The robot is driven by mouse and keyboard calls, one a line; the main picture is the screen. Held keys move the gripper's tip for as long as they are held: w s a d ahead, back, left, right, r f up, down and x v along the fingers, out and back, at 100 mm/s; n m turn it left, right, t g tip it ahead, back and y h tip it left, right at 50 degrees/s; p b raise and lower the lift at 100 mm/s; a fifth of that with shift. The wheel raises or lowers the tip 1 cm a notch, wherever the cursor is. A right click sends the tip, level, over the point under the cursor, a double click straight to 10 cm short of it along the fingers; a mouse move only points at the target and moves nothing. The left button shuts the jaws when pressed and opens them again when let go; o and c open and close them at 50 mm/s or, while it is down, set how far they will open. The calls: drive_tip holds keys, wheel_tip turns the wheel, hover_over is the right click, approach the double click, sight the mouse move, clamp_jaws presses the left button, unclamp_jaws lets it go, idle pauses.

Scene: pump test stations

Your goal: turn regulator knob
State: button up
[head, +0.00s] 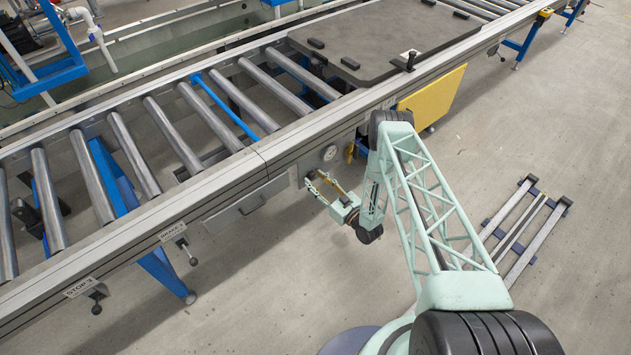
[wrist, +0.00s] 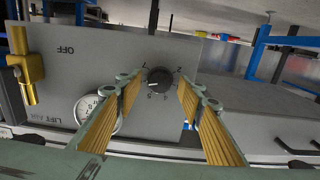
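The regulator knob (wrist: 159,80) is a small round black dial on a grey panel (wrist: 185,50), with numbers printed around it. It shows in the middle of the wrist view. My gripper (wrist: 158,92) is open, with its two ribbed tan finger pads to the left and right of the knob. The gap between the pads is wider than the knob, and I see no contact. In the head view my gripper (head: 324,183) is at the panel on the conveyor's side, and I cannot make out the knob there.
A pressure gauge (wrist: 96,108) sits left of the knob, partly behind the left finger; it also shows in the head view (head: 330,153). A brass valve (wrist: 30,68) is by the OFF label. The roller conveyor (head: 190,190) runs above. The floor (head: 275,280) in front is clear.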

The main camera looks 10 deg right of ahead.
drive_tip(key=shift+w+a, duration=0.1)
drive_tip(key=shift+w, duration=0.05)
drive_tip(key=shift+c, duration=0.2)
drive_tip(key=c, duration=0.8)
